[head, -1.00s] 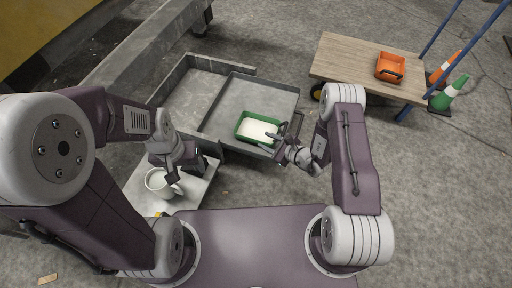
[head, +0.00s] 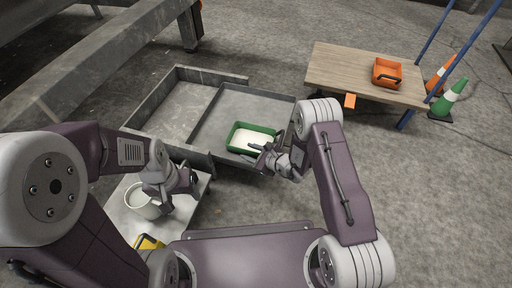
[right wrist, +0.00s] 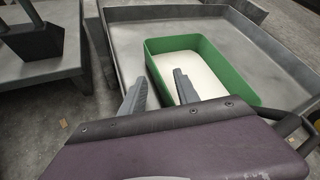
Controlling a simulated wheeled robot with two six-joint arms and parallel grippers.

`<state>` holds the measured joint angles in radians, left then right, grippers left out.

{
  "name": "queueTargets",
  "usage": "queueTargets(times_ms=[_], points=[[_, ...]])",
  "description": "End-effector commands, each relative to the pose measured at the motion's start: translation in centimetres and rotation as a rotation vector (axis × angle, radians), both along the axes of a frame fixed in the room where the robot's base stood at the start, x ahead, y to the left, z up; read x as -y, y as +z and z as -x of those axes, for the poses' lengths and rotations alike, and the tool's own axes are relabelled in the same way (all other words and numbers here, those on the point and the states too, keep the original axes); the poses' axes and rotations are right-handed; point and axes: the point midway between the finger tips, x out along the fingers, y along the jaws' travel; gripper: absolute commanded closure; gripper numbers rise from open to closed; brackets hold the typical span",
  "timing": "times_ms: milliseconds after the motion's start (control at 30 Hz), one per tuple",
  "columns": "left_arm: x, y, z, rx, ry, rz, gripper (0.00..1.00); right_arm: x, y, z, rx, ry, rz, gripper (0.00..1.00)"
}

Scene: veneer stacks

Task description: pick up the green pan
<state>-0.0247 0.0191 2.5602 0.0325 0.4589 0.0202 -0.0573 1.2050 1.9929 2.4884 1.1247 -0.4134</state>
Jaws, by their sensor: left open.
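The green pan (head: 262,128) holds something white and sits in the right-hand section of a grey metal tray in the head view. It also shows in the right wrist view (right wrist: 225,65). My right gripper (head: 256,153) is at the pan's near side. In the right wrist view its two fingers (right wrist: 158,78) are apart with nothing gripped. One finger appears outside the pan's wall and the other over its inside; I cannot tell how deep they reach. My left gripper (head: 178,193) is open beside a white pot (head: 140,206), away from the pan.
The grey tray (head: 213,112) has raised walls around the pan. An orange pan (head: 387,72) lies on a wooden cart (head: 340,68) at the upper right, near a green cone (head: 449,100). A yellow object (head: 149,243) lies at the lower left.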

Motion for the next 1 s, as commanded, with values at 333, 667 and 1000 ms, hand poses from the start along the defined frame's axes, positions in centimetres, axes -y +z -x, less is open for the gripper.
queueTargets(times_ms=[333, 667, 1000], points=[[0.00, -0.64, -0.02, 0.000, 0.000, 0.000, 0.36, -0.55, -0.32, -0.63, -0.001, -0.002, -0.001, 0.74], [0.00, -0.65, -0.02, 0.000, 0.000, 0.000, 0.36, -0.54, -0.39, -0.57, -0.002, -0.001, -0.001, 1.00], [0.00, -0.66, -0.01, 0.000, 0.000, 0.000, 0.36, -0.53, -0.42, -0.56, -0.003, -0.001, 0.000, 1.00]])
